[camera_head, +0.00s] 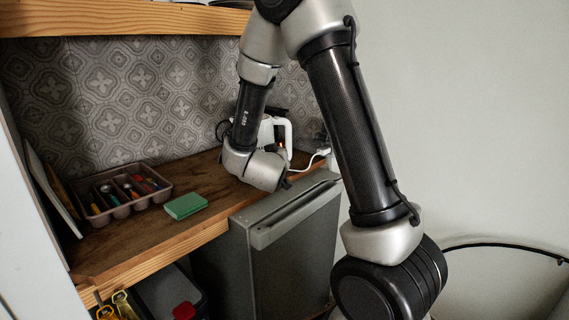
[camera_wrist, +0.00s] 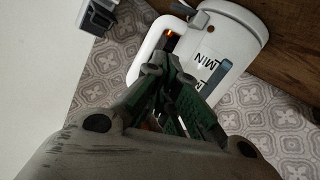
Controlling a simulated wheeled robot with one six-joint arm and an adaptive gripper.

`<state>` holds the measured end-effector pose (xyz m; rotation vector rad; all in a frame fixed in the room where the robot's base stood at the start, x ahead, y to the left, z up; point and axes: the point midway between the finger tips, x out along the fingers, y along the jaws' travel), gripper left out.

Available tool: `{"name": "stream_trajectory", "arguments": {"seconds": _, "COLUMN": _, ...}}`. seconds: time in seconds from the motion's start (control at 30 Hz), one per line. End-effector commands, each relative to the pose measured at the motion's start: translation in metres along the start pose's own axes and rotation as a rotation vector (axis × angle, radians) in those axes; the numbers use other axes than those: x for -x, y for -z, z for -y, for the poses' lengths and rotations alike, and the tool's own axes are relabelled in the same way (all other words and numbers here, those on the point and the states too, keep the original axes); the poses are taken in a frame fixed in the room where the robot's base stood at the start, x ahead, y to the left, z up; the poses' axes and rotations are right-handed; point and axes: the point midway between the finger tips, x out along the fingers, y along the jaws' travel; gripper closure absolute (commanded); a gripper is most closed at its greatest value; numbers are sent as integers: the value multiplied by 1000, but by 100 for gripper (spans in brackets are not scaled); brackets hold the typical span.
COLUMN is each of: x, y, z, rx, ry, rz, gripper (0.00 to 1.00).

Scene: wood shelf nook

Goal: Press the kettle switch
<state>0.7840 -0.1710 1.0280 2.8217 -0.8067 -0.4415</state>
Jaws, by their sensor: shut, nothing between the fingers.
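A white kettle (camera_head: 266,132) stands at the back right of the wooden counter, partly hidden by my arm. In the wrist view the white kettle (camera_wrist: 236,38) appears turned, with MIN markings and a level window. Its white handle (camera_wrist: 146,50) is on the left side. An orange light (camera_wrist: 170,33) glows between handle and body. A grey lever-like part (camera_wrist: 184,8) shows near the top; I cannot tell for certain that it is the switch. My gripper (camera_wrist: 168,62) is shut and empty, its tips overlapping the handle area. I cannot tell if they touch it.
A cutlery tray (camera_head: 122,208) and a green sponge (camera_head: 185,206) lie on the counter (camera_head: 140,240) to the left. A white plug and cable (camera_head: 318,155) lie right of the kettle. A grey appliance door (camera_head: 290,235) stands below the counter. A shelf (camera_head: 120,20) overhangs it.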

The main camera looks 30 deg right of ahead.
Motion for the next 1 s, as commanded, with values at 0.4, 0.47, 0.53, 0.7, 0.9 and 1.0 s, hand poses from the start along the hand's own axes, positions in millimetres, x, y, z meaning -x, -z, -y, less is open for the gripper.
{"name": "stream_trajectory", "arguments": {"seconds": 0.4, "x": -18, "y": -1, "z": 0, "rx": -2, "ry": -1, "rz": 2, "gripper": 100}}
{"name": "stream_trajectory", "arguments": {"seconds": 0.47, "x": -28, "y": -1, "z": -1, "rx": -1, "ry": -1, "rz": 2, "gripper": 100}}
{"name": "stream_trajectory", "arguments": {"seconds": 0.53, "x": -43, "y": -1, "z": 0, "rx": -2, "ry": -1, "rz": 2, "gripper": 100}}
{"name": "stream_trajectory", "arguments": {"seconds": 0.7, "x": -80, "y": -1, "z": 0, "rx": -2, "ry": -1, "rz": 3, "gripper": 100}}
{"name": "stream_trajectory", "arguments": {"seconds": 0.9, "x": -105, "y": -17, "z": 1, "rx": 2, "ry": 3, "rz": 5, "gripper": 100}}
{"name": "stream_trajectory", "arguments": {"seconds": 1.0, "x": -107, "y": -29, "z": 1, "rx": 1, "ry": 2, "rz": 4, "gripper": 100}}
